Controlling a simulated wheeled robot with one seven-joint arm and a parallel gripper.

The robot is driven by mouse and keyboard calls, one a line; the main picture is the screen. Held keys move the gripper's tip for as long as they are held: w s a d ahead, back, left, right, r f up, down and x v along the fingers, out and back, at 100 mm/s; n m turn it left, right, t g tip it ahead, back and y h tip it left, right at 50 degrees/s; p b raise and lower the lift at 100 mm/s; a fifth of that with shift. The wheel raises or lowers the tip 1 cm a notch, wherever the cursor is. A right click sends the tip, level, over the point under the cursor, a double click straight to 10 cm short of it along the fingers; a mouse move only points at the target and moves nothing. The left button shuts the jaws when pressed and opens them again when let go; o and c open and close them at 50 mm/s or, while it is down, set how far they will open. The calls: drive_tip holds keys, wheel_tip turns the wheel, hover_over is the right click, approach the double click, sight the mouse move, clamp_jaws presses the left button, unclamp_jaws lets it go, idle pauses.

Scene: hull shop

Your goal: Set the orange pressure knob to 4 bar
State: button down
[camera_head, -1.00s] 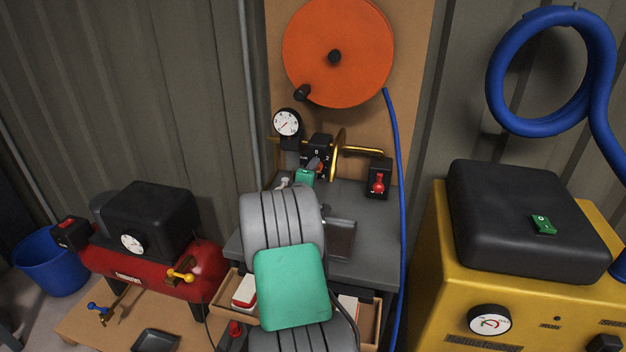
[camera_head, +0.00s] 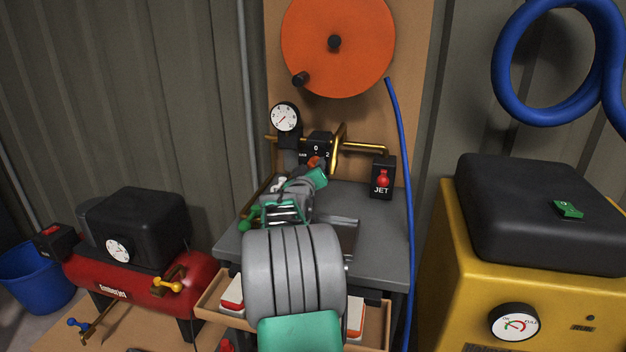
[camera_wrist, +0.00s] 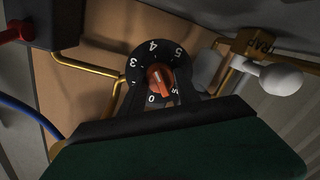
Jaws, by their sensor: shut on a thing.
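The orange pressure knob (camera_head: 314,162) sits on a black dial at the back of the grey bench, mostly hidden by my gripper in the head view. In the wrist view the orange knob (camera_wrist: 160,80) is seen close up, on the round black dial (camera_wrist: 165,55) with white numbers; 0, 3, 4 and 5 show upside down. My gripper (camera_wrist: 160,88) is shut on the knob, one dark finger on each side. The fingers hide part of the dial, and I cannot tell surely which number the knob points at. A white pressure gauge (camera_head: 285,117) stands above left.
Brass pipes (camera_head: 362,149) run beside the dial. A black JET box with a red switch (camera_head: 382,180) stands to the right, and a blue hose (camera_head: 402,170) hangs past it. A white ball-ended lever (camera_wrist: 281,79) is close to the dial in the wrist view.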

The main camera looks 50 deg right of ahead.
drive_tip(key=shift+f+m+b, duration=0.15)
drive_tip(key=shift+m+b, duration=0.75)
drive_tip(key=shift+b, duration=0.1)
drive_tip(key=c, duration=0.9)
unclamp_jaws()
drive_tip(key=v, duration=0.7)
drive_tip(key=shift+s+a+p, duration=0.25)
drive_tip(key=shift+a+p, duration=0.05)
